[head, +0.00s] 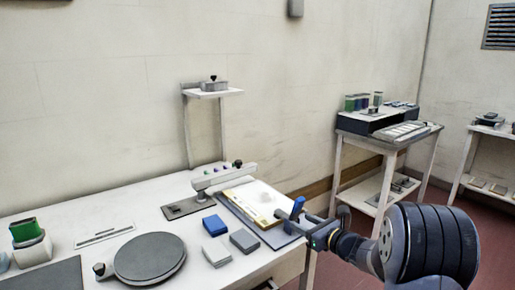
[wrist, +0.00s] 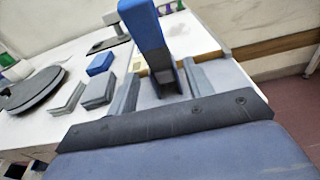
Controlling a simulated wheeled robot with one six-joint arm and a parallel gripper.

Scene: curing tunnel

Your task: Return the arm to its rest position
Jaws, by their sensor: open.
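My gripper (head: 308,228) reaches from the right over the front right edge of the white table, near the board with the pale sheet (head: 262,204). In the wrist view my gripper (wrist: 163,88) is open, with one grey finger on each side. A blue upright piece (wrist: 147,32) with a dark lower part shows between and beyond the fingers. It also shows in the head view (head: 297,207) at the gripper's end. I cannot tell whether it touches the fingers or what it stands on. My arm stretches forward from the lower right.
On the table (head: 90,205) are a round dark plate (head: 149,257), a blue block (head: 214,225), grey blocks (head: 243,240) and a lever-like stand (head: 224,177). A side stand (head: 390,135) is at right, with red floor between.

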